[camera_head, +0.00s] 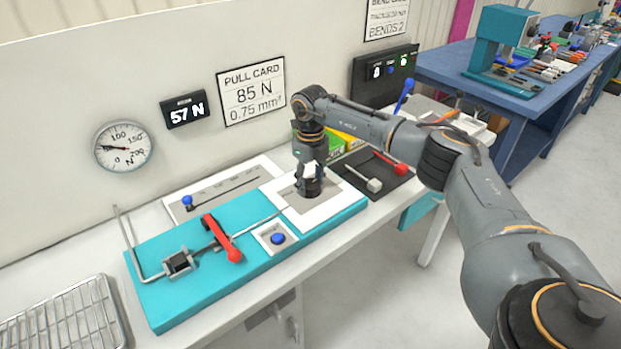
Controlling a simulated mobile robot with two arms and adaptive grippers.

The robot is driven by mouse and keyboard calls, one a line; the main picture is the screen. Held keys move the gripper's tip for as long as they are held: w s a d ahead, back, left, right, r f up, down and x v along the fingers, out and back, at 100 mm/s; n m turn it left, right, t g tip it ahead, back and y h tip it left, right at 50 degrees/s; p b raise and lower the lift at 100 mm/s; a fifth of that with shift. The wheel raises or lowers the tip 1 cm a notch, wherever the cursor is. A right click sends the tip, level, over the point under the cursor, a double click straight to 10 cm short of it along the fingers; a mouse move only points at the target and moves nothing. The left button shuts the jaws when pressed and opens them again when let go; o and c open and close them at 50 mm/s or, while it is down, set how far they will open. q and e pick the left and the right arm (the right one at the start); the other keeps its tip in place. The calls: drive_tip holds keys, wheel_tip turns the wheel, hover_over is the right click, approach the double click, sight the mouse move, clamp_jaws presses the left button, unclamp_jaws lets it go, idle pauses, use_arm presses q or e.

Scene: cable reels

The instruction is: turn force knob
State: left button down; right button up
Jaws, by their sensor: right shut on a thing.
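My right gripper (309,184) points down at the white-bordered grey panel (326,214) at the right end of the teal fixture (195,300). It is shut on the force knob there, which is mostly hidden by the fingers. The small display (185,109) on the wall reads 57 N. The pull card (251,91) reads 85 N and 0.75 mm². The round gauge (123,147) has its needle pointing left, between 0 and 100. My left gripper is not in view.
On the fixture are a red lever (222,240), a metal clamp (178,263) and a blue button (278,239). A blue-knobbed slider (188,202) lies behind. A wire rack (62,318) is front left. A dark mat (386,186) with tools lies right of the gripper.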

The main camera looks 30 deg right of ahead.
sight(310, 184)
drive_tip(key=shift+m+p, duration=0.3)
drive_tip(key=shift+m, duration=1.2)
drive_tip(key=o, duration=1.2)
drive_tip(key=shift+c, duration=0.2)
drive_tip(key=shift+r, duration=0.15)
wheel_tip(310, 184, up, 12)
drive_tip(key=shift+f, duration=0.25)
